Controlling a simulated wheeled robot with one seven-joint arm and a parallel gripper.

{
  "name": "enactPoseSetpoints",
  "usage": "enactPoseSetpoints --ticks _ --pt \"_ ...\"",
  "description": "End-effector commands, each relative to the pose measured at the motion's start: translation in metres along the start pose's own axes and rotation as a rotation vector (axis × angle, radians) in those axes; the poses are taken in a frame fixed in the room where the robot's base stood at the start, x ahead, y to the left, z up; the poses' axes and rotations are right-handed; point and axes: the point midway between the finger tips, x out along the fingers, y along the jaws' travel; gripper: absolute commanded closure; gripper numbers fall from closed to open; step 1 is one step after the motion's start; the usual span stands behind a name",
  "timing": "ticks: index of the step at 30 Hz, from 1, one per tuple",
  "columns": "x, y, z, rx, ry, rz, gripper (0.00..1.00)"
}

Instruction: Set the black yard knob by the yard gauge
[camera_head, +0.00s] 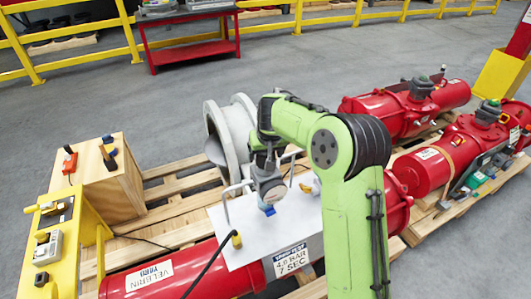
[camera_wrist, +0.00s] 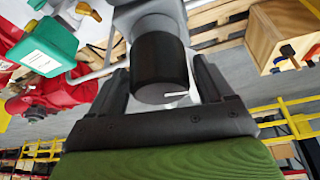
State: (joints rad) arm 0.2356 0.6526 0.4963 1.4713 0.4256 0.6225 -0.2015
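In the wrist view a black round knob (camera_wrist: 160,66) with a short white line on its end face sits under a grey body (camera_wrist: 150,17). My gripper (camera_wrist: 161,75) has one finger on each side of the knob, both very close to it. I cannot tell whether they press on it. In the head view my green arm reaches down over a white plate (camera_head: 235,250), and my fingers and the knob are hidden. A grey round part with a blue tip (camera_head: 269,192) shows below my wrist; I cannot tell if it is the gauge. No gauge dial is readable.
A wooden box with small levers (camera_head: 115,185) and a yellow stand (camera_head: 60,240) are at left. More red actuators (camera_head: 405,105) stand at right.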

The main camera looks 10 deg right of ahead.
Motion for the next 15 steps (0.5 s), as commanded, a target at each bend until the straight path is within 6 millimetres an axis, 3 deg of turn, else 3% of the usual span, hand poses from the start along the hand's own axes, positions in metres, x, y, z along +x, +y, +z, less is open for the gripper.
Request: enactPoseSetpoints --ticks 1,8,15 --pt "-0.0001 0.0001 0.0 0.0 0.0 0.0 0.28" --pt "-0.0003 0.0001 0.0 0.0 0.0 0.0 0.63" --pt "-0.0005 0.0 0.0 0.018 0.0 0.007 0.64"
